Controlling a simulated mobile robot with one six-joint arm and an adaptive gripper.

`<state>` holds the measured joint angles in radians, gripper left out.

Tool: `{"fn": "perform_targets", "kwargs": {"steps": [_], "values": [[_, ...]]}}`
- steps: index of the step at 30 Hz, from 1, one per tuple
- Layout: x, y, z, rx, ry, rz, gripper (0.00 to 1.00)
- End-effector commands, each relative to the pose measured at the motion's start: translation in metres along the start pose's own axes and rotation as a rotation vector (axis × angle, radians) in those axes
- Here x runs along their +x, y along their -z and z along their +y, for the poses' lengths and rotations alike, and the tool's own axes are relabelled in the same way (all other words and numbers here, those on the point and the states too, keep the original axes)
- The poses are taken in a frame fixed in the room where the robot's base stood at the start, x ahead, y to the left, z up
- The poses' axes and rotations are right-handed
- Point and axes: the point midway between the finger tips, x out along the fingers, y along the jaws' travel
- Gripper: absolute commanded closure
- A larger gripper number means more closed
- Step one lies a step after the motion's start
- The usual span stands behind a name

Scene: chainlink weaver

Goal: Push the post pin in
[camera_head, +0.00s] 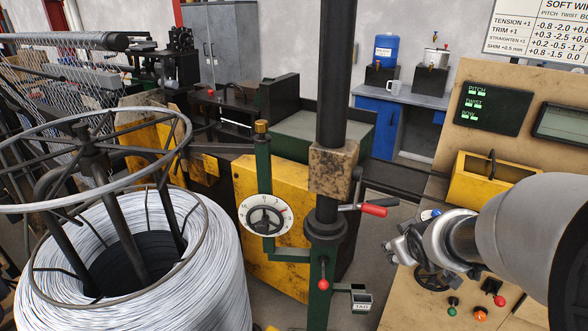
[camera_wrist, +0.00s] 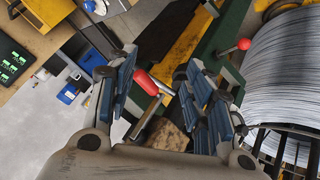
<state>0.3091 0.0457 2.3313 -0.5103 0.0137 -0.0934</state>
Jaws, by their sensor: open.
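A dark upright post (camera_head: 333,70) carries a worn block (camera_head: 333,168). A lever with a red grip (camera_head: 373,210) sticks out to the right of the block. Lower on the post, a red ball knob (camera_head: 323,283) sits on a green bracket. No label shows which of these is the post pin. My gripper (camera_head: 405,245) is right of the post, apart from the lever in the head view. In the wrist view my gripper (camera_wrist: 160,58) is open, with the red grip (camera_wrist: 146,82) showing between its fingers and the red knob (camera_wrist: 243,44) beyond the right finger.
A large wire coil (camera_head: 135,270) under a ring frame stands at left. A numbered dial (camera_head: 265,214) is on a green upright beside the post. A control panel (camera_head: 430,295) with knobs and a yellow bin (camera_head: 490,180) are at right. A small tag (camera_head: 361,301) juts out low.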

Motion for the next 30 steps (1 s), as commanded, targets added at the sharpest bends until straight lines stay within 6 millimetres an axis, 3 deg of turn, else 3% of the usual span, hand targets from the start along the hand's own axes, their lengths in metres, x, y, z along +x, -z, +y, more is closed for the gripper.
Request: {"fn": "perform_targets", "kwargs": {"steps": [1, 6, 12, 15, 21, 25, 30], "values": [[0.029, -0.006, 0.003, -0.03, 0.014, 0.016, 0.53], [0.105, -0.019, -0.002, -0.124, 0.084, 0.136, 0.53], [0.174, -0.055, -0.034, -0.166, 0.218, 0.315, 0.53], [0.197, -0.078, -0.059, -0.15, 0.296, 0.421, 0.53], [0.21, -0.127, -0.113, -0.041, 0.442, 0.661, 0.53], [0.201, -0.153, -0.141, 0.061, 0.506, 0.809, 0.53], [0.186, -0.172, -0.159, 0.163, 0.541, 0.935, 0.53]]}}
